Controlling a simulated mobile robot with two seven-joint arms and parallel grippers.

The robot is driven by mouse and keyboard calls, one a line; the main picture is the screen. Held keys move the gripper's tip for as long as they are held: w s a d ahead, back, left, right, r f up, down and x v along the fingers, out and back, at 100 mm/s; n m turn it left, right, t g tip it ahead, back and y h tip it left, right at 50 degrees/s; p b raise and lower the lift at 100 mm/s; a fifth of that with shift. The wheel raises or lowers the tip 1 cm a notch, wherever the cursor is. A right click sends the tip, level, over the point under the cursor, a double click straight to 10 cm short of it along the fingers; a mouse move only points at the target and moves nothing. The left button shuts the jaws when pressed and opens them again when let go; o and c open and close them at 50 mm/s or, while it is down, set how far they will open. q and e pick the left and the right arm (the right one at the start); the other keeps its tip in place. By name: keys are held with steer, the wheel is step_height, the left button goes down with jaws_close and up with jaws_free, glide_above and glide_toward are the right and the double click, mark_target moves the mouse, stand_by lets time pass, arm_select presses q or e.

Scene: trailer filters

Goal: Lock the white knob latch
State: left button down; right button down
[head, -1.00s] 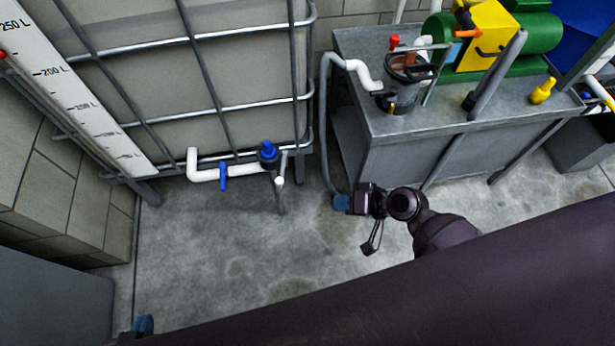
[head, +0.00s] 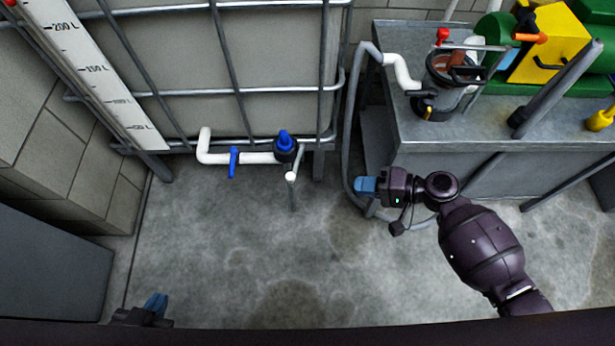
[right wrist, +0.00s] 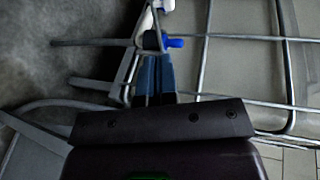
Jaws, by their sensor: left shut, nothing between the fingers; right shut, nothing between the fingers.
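No white knob latch can be told for certain. A small white knob-like end (head: 291,176) tops a grey rod below the blue valve cap (head: 285,143), at the tank's lower right corner. My right gripper (head: 365,184) is shut and empty, to the right of that white end and apart from it, beside the grey hose. In the right wrist view its blue fingers (right wrist: 155,78) are together, and a blue handle (right wrist: 173,42) and white pipe (right wrist: 148,20) appear beyond them. My left gripper (head: 156,304) is shut and empty at the bottom left, partly hidden by a dark edge.
A white pipe (head: 205,148) with a blue lever (head: 233,162) runs along the caged tank (head: 280,110). A grey bench (head: 480,127) at right holds a filter canister (head: 440,95) and a yellow-green machine (head: 548,45). A grey hose (head: 350,125) hangs at its left. The floor (head: 230,245) is clear.

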arm_select(q)
steer(key=shift+w+d+f+b, duration=0.1)
steer(key=shift+w+d+b, duration=0.2)
steer(key=shift+b, duration=0.45)
arm_select(e)
steer(key=r+x, duration=0.1)
steer(key=x, duration=1.3)
arm_select(q)
steer(key=shift+s+a, duration=0.1)
steer(key=shift+s, duration=0.05)
arm_select(e)
steer(key=shift+a, duration=0.1)
